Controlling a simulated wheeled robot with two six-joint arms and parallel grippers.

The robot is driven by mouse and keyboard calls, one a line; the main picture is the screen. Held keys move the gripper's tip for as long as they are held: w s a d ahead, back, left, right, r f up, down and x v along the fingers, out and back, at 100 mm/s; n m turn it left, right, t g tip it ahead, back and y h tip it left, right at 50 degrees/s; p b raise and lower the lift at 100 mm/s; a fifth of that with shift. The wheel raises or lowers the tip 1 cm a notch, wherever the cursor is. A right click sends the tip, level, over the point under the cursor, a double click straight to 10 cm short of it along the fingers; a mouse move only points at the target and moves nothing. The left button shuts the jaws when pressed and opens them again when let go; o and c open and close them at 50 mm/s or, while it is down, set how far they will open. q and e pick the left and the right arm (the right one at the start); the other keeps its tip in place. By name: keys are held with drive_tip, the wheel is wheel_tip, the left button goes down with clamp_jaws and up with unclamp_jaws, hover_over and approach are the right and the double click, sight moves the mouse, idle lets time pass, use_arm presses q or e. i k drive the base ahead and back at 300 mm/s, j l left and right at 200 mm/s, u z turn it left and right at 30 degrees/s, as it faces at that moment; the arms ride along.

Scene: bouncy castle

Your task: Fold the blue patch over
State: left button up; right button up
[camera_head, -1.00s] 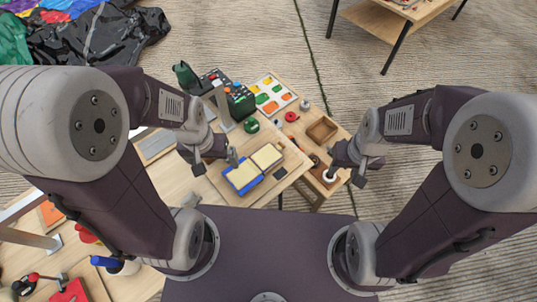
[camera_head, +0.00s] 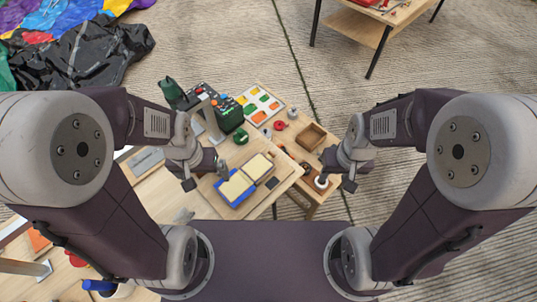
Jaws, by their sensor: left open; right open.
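The blue patch (camera_head: 241,201) lies on a wooden board on the workbench, showing as a blue border around a cream pad (camera_head: 236,186). A second cream pad (camera_head: 258,167) with a dark edge lies beside it, up and to the right. My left gripper (camera_head: 206,179) is open at the left side of the blue patch; one finger overlaps the patch's upper left corner in the picture, and I cannot tell whether it touches. My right gripper (camera_head: 337,183) is open and empty near the white-topped object, well right of the patch.
A wooden bin (camera_head: 311,137) is at the back right.

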sight(256, 167)
drive_tip(key=l+u, duration=0.2)
drive_tip(key=u, duration=0.25)
drive_tip(key=k+l+u, duration=0.1)
drive_tip(key=u, duration=0.35)
drive_tip(key=k+l+u, duration=0.1)
drive_tip(key=u, duration=0.35)
